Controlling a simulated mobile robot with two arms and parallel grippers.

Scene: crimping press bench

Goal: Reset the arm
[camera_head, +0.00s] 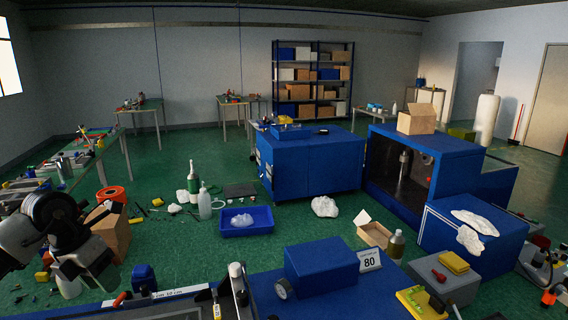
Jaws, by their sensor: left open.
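My left arm comes in from the left edge, with a dark round joint and pale links. My left gripper (88,268) is at the lower left, in front of a cardboard box (112,232). It is open, and I see nothing held between its fingers. It hangs above the floor, to the left of the front bench.
A blue press cabinet (455,155) stands at the right and a blue cabinet (310,160) in the middle. The front bench bears a blue box (320,268) and a "80" sign (370,260). A blue tray (245,221) and bottles stand on the green floor.

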